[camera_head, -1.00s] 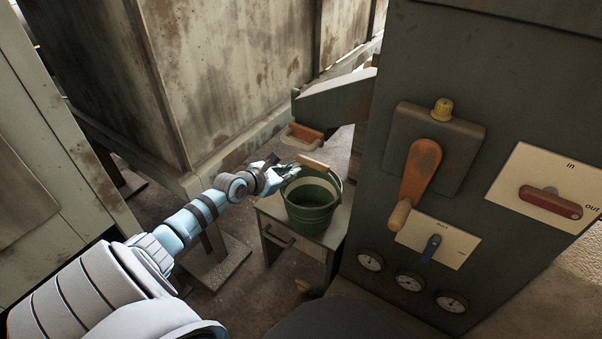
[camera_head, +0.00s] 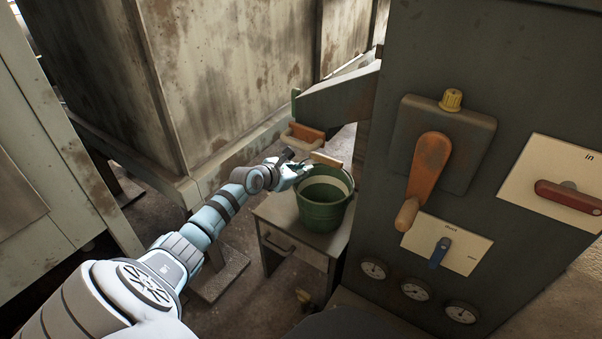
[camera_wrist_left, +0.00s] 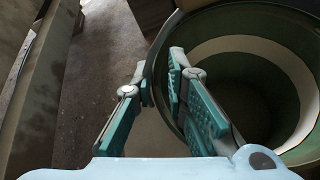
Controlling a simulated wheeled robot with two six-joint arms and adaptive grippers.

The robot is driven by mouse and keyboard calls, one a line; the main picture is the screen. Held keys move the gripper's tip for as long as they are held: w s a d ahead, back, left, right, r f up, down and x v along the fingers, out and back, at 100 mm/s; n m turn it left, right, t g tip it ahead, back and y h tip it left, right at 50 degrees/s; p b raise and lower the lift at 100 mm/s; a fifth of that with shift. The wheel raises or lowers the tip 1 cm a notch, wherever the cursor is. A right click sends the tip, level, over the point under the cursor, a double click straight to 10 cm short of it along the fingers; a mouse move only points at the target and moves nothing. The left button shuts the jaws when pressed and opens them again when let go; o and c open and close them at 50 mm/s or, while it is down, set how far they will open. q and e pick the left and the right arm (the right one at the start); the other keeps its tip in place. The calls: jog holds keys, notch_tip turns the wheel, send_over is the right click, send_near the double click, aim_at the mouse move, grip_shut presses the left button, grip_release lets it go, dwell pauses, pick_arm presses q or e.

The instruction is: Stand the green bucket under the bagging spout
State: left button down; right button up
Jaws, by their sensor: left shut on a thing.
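The green bucket (camera_head: 322,212), with a pale band inside, is upright at the small cabinet. I cannot tell whether its base touches the cabinet top. My left gripper (camera_head: 300,172) is shut on its rim at the left side. In the left wrist view one finger is inside the bucket (camera_wrist_left: 225,40) and one outside, with the wall between the fingertips (camera_wrist_left: 160,85). The wooden grip of its bail (camera_head: 326,159) lies at the far rim. The grey slanted spout (camera_head: 340,103) juts from the machine behind and above the bucket. My right gripper is out of view.
The small cabinet (camera_head: 292,253) stands left of the grey machine (camera_head: 520,75). An orange lever (camera_head: 425,175), a blue switch (camera_head: 440,250), a red handle (camera_head: 568,196) and gauges are on its face. A wooden-handled part (camera_head: 302,136) hangs by the spout mouth.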

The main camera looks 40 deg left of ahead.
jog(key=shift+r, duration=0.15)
pick_arm(q)
jog(key=c, duration=2)
grip_release()
jog(key=shift+f, duration=0.15)
jog(key=o, duration=0.4)
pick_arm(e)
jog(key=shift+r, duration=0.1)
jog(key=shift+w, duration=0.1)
